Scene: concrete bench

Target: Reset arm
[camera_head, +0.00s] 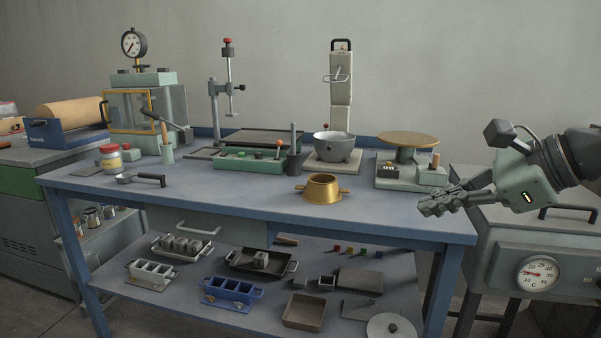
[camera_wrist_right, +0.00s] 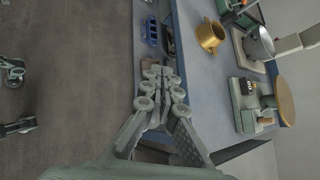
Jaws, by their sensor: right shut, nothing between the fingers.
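My right gripper (camera_head: 428,207) reaches in from the right edge in the head view. It is shut and empty, in the air at the right front corner of the blue bench (camera_head: 300,205), pointing left and slightly down. In the right wrist view its fingers (camera_wrist_right: 158,88) are together with nothing between them, seen over the bench's edge.
A scale with a round gold plate (camera_head: 408,138) stands near the bench's right end. A gold pot (camera_head: 322,188) sits left of it. A grey unit with a dial (camera_head: 540,272) stands below my right gripper. The bench's front strip is mostly clear.

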